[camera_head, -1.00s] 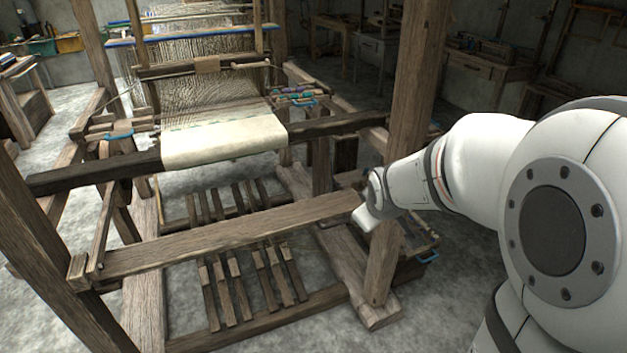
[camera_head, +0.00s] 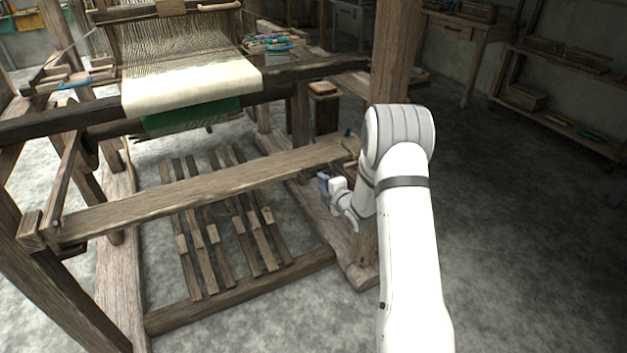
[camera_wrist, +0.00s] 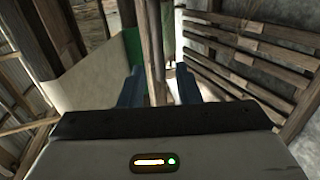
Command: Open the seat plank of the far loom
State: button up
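The seat plank (camera_head: 200,195) is a long wooden board across the front of the loom, running from the left post to the right post. It lies across in place. My gripper (camera_head: 325,180) is at the front of its right end, low and close to the edge. In the wrist view my gripper (camera_wrist: 158,88) has its two blue fingers apart. A long wooden piece (camera_wrist: 151,45), apparently the plank seen edge-on, runs between them, with a gap on the right. Contact cannot be told. The plank's far right end is partly hidden by my arm.
The loom's right post (camera_head: 395,60) stands close behind my arm. Several treadles (camera_head: 235,235) lie below the plank. The cream cloth (camera_head: 190,88) is on the beam behind it. Floor at right (camera_head: 520,240) is clear; shelves (camera_head: 560,110) stand farther back.

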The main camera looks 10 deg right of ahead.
aim_at(315, 176)
jog(key=x, duration=0.6)
jog(key=shift+w+a, duration=0.15)
jog(key=shift+w, duration=0.2)
jog(key=shift+c, duration=0.4)
grip_shut()
